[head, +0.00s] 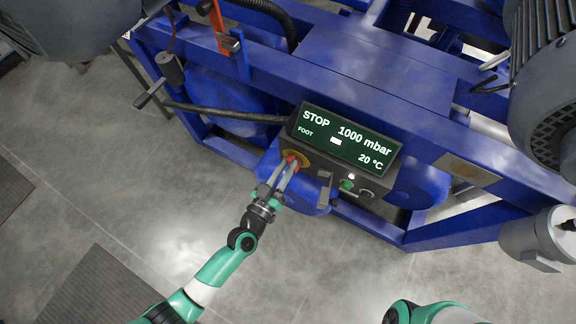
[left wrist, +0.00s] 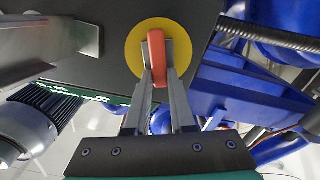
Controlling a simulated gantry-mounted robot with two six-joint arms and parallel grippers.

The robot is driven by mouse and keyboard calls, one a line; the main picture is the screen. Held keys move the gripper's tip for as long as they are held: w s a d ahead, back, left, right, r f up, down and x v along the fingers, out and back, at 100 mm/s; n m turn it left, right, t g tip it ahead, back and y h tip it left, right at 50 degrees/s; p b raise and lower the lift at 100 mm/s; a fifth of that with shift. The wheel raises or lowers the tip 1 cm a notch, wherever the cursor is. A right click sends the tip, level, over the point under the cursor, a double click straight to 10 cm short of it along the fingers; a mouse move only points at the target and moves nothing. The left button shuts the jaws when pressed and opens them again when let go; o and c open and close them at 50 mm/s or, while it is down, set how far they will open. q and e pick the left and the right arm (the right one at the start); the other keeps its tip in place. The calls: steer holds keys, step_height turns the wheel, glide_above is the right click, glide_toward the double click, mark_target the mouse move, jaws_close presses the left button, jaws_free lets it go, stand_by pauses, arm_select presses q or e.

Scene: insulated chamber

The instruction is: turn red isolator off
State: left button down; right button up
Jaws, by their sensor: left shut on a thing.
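The red isolator is a red-orange handle (left wrist: 156,57) in front of a round yellow plate (left wrist: 133,52) on the dark control box. In the head view the red handle (head: 291,158) shows at the left end of the box, below the display. My left gripper (head: 285,167) reaches it from below. In the left wrist view both fingers of the left gripper (left wrist: 160,82) are closed on the handle, one on each side. The handle stands upright in that view. Of my right arm, only a green and black part shows at the bottom of the head view; its gripper is out of view.
The display (head: 343,138) reads STOP, FOOT, 1000 mbar and 20 °C. A green button (head: 346,184) and a dark knob (head: 366,193) sit below it. Blue frame beams (head: 420,130) surround the box. The grey floor (head: 110,180) at left is mostly clear.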

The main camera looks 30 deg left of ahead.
arm_select(q)
steer(key=shift+a+f+n+b, duration=0.3)
steer(key=shift+n+b, duration=0.2)
steer(key=shift+n, duration=1.85)
steer(key=shift+a+f+n+b, duration=0.15)
steer(key=shift+f+n+b, duration=0.3)
steer(key=shift+n, duration=1.95)
steer(key=shift+a+f+n+b, duration=0.25)
steer(key=shift+n+b, duration=0.35)
steer(key=shift+n, duration=1.75)
steer(key=c, duration=0.8)
jaws_free()
steer(key=shift+o, duration=0.2)
steer(key=s, duration=1.1)
steer(key=shift+s+a, duration=0.15)
steer(key=shift+s, duration=0.15)
